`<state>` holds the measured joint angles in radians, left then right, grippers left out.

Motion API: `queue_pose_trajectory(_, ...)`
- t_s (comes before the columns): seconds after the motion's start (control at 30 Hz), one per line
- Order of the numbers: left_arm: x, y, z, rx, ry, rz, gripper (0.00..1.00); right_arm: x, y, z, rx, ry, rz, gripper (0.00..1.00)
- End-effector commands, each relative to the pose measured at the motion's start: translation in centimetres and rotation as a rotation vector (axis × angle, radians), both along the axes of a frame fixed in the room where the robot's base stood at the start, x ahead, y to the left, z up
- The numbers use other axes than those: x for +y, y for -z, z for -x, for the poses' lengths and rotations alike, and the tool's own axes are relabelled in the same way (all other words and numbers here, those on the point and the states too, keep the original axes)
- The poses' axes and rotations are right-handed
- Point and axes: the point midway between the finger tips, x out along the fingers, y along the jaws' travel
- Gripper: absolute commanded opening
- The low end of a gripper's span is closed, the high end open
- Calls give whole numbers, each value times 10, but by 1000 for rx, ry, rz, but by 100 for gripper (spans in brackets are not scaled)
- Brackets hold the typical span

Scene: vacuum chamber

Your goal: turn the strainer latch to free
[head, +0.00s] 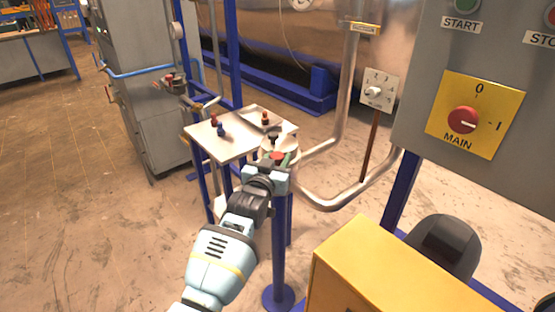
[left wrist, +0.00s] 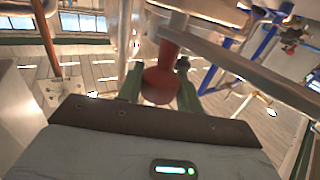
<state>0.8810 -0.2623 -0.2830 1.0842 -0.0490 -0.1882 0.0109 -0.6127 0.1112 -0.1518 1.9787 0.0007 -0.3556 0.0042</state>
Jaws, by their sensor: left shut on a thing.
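The strainer (head: 294,153) is a round metal housing on a blue post, at the end of the steel pipe in the middle of the head view. A red knob (head: 278,157), which looks like the handle of its latch, sits at the near side. My left gripper (head: 279,161) reaches it from below and is shut on it. In the left wrist view the red knob (left wrist: 160,86) stands between the green fingers of my left gripper (left wrist: 160,90), with a red stem above it. The latch's far end is hard to make out. My right gripper is not in view.
A small table (head: 226,149) with red and blue knobbed parts stands just left of the strainer. Steel pipe (head: 325,203) curves to the right. A grey control panel (head: 410,115) and a yellow box (head: 380,270) bound the right side. Floor at left is clear.

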Motion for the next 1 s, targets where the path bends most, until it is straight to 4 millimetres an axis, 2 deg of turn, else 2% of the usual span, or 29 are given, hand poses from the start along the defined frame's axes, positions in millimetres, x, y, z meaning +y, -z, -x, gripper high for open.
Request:
queue_pose_trajectory(0.27, -1, -2, 0, -3, 1, 2, 0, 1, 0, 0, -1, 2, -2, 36)
queue_pose_trajectory(0.3, -1, -2, 0, -3, 1, 2, 41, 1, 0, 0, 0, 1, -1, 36)
queue_pose_trajectory(0.43, 0, -2, 0, -2, 1, 2, 56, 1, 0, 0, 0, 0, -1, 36)
queue_pose_trajectory(0.77, 1, -1, 2, -2, 0, 1, 56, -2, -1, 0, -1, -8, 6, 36)
queue_pose_trajectory(1.0, 9, -4, 23, -5, 0, 1, 56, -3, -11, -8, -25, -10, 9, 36)
